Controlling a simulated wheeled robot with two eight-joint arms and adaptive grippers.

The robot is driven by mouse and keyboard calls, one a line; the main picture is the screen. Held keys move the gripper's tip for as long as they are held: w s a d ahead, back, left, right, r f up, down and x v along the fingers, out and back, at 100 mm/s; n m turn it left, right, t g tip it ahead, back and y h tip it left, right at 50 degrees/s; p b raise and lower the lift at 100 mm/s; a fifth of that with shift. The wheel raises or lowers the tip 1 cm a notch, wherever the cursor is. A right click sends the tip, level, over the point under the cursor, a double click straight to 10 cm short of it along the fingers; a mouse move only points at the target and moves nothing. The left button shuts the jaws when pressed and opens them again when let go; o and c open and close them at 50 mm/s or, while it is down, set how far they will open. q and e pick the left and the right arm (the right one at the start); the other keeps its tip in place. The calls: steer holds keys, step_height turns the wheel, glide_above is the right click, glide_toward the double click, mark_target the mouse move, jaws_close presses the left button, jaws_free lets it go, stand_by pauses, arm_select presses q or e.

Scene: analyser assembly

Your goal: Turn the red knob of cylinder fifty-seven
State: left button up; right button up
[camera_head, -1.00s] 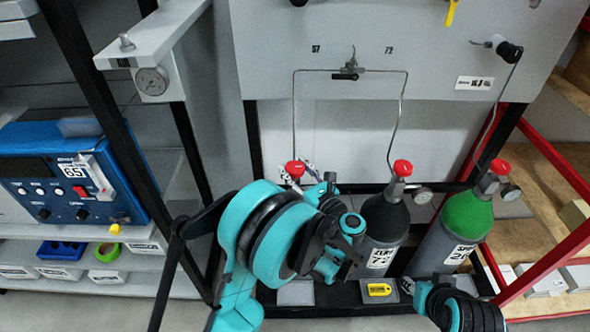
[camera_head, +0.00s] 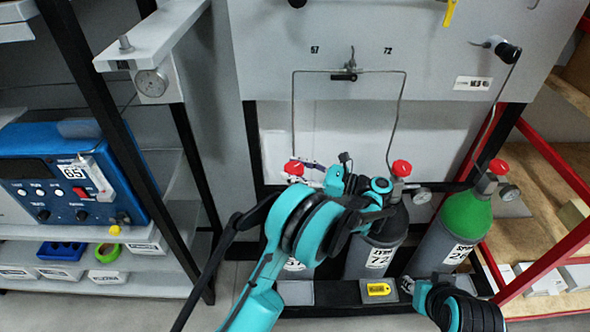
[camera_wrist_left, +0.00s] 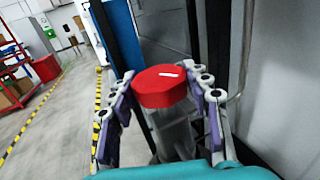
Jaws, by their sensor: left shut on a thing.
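The red knob (camera_head: 294,168) of cylinder fifty-seven sits at the top of the left-hand cylinder, below the mark "57". In the left wrist view the red knob (camera_wrist_left: 160,87) is many-sided and stands between the two fingers. My left gripper (camera_head: 308,171) is closed around it; it also shows in the left wrist view (camera_wrist_left: 165,105). The grey cylinder fifty-seven (camera_head: 292,266) is mostly hidden behind my left arm, with part of its label showing. My right gripper is out of view; only part of my right arm shows at the bottom right.
Cylinder 72 (camera_head: 358,262) with its own red knob (camera_head: 401,167) stands just right of my left wrist. A green-topped cylinder (camera_head: 466,217) stands further right. A thin pipe (camera_head: 293,110) rises behind the held knob. A blue device (camera_head: 70,180) is on the left shelf.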

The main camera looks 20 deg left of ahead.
arm_select(q)
steer(key=shift+a, duration=0.1)
stand_by(0.3)
steer(key=o, duration=1.2)
steer(key=d, duration=0.7)
steer(key=shift+s+d, duration=0.2)
steer(key=shift+s, duration=0.05)
